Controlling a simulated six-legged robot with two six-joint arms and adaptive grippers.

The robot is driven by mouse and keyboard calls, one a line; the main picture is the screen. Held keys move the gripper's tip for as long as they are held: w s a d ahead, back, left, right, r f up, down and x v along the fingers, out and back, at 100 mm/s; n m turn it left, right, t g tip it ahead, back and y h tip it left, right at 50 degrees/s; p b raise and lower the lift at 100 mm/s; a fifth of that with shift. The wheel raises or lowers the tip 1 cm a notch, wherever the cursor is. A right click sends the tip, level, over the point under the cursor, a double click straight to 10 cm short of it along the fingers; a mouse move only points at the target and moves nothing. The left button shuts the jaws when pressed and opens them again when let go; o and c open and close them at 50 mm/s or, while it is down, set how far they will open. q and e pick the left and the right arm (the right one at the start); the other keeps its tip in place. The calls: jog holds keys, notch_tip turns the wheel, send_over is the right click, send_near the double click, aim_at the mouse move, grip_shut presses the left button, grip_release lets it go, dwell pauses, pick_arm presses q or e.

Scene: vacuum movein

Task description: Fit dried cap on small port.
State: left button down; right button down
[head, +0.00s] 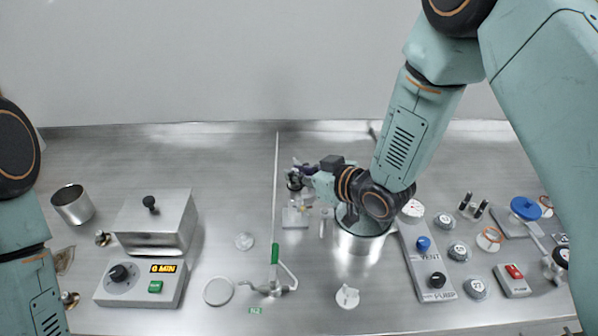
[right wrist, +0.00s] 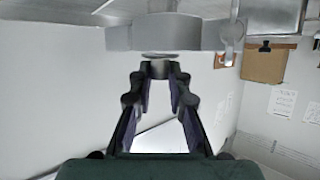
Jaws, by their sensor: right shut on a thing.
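My right gripper (head: 301,172) reaches to the left over the middle of the bench, above and behind the steel pot (head: 358,243). In the right wrist view its two fingers (right wrist: 159,76) close together on a small grey metal piece (right wrist: 158,69), which I take to be the cap. A thin disc and a larger grey metal body (right wrist: 168,32) lie right beyond the piece. I cannot tell whether the piece touches them or which part is the small port. My left arm shows at the left edge, but its gripper is outside the picture.
A heater box with dial and timer (head: 140,285) stands at the left, with an open metal cup (head: 72,204) behind it. A vent and pump panel (head: 428,262) and several gauges stand at right.

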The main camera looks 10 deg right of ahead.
jog(key=shift+s, duration=0.15)
dwell(0.4)
jog(key=shift+f, duration=0.15)
jog(key=shift+f+b, duration=0.4)
dwell(0.5)
dwell(0.3)
jog(key=c, duration=1.2)
grip_release()
